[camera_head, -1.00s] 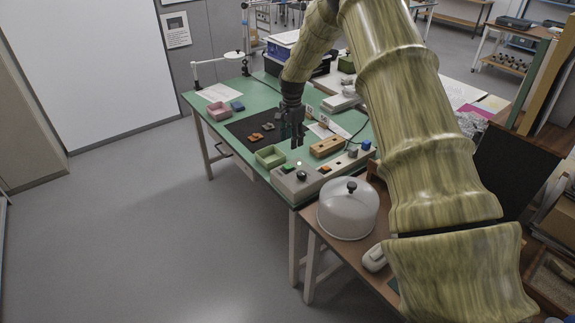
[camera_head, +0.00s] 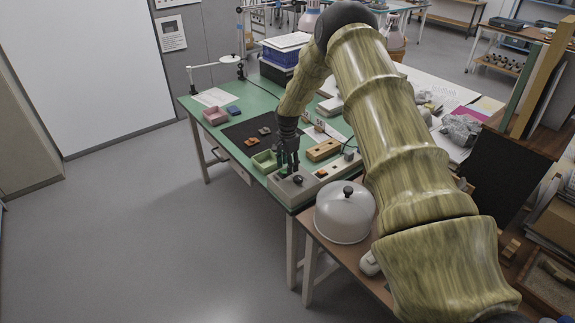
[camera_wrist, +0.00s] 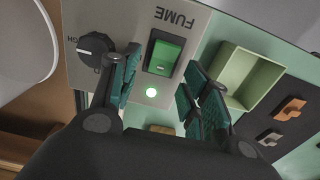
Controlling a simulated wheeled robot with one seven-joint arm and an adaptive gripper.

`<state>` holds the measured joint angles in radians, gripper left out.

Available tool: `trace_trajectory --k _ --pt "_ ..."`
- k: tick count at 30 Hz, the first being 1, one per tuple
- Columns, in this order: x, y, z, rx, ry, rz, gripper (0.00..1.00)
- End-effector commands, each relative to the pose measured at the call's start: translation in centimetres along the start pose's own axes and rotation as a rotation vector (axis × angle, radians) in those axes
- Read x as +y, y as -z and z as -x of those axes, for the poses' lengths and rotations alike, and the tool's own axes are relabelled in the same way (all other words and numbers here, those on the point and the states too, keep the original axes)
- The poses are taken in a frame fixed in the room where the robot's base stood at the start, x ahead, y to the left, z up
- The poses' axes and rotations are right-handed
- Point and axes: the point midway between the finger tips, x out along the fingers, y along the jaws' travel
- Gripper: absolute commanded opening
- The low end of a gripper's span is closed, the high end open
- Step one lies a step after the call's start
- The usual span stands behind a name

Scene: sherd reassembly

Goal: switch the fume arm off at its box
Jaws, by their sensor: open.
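The fume box is a long grey box (camera_head: 291,199) at the near edge of the green table in the head view. In the wrist view its face (camera_wrist: 209,22) reads FUME. It carries a green rocker switch (camera_wrist: 164,54), a small lit lamp (camera_wrist: 151,92) and a black knob (camera_wrist: 96,48). My gripper (camera_head: 287,171) is over the box in the head view. In the wrist view my open, empty gripper (camera_wrist: 163,75) has its teal-padded fingers on either side of the switch. I cannot tell whether a finger touches the box.
A green tray (camera_head: 264,161) sits beside the box, and it also shows in the wrist view (camera_wrist: 248,78). A dark mat (camera_head: 238,132) holds sherds. A wooden block (camera_head: 323,150) lies behind the box.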

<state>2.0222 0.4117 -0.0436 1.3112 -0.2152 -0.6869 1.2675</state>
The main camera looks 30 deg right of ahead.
Motion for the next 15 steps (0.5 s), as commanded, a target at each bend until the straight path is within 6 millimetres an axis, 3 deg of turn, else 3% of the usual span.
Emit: trace_trajectory --k 15 --pt "-0.01 0.01 -1.23 0.000 0.001 0.000 0.46"
